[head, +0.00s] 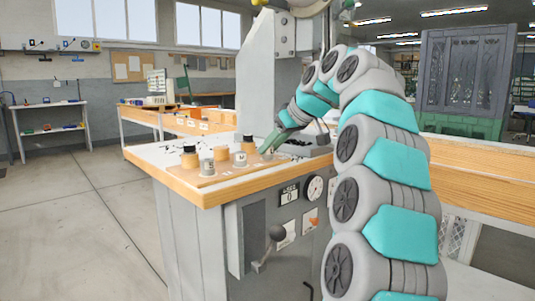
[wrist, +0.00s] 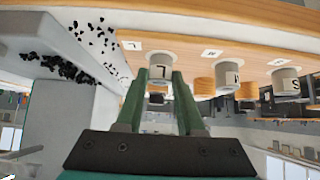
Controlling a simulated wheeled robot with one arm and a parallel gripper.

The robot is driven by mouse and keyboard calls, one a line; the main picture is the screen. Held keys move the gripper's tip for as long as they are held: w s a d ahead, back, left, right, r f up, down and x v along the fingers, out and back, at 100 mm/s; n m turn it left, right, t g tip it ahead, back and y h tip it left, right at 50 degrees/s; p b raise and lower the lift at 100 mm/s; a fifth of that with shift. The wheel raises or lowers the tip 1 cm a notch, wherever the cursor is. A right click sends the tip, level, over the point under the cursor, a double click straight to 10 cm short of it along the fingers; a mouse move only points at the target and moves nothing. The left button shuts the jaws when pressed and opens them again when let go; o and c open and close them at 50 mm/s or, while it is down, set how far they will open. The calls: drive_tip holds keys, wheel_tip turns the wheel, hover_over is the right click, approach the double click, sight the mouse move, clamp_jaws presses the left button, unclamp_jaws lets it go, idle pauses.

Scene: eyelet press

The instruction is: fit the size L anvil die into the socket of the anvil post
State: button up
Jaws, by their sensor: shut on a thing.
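The size L anvil die (wrist: 160,69) is a short grey cylinder with a dark letter on its side. My gripper (wrist: 158,80) is shut on it, with one green finger on each side. The die is close to the wooden board, over or on a pale round spot; I cannot tell if it touches. In the head view my gripper (head: 270,142) is low over the right end of the die row, and its die is hardly visible. I cannot make out the anvil post or its socket; my arm covers part of the press.
The M die (wrist: 228,79) and S die (wrist: 287,83) stand beside the L die on the board. The tall grey press column (head: 265,75) rises behind. Black bits (wrist: 62,70) lie scattered on the table.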

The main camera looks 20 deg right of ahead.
sight(272, 147)
clamp_jaws()
drive_tip(key=shift+r+p, duration=2.6)
drive_tip(key=shift+r, duration=0.45)
drive_tip(key=shift+a, duration=0.1)
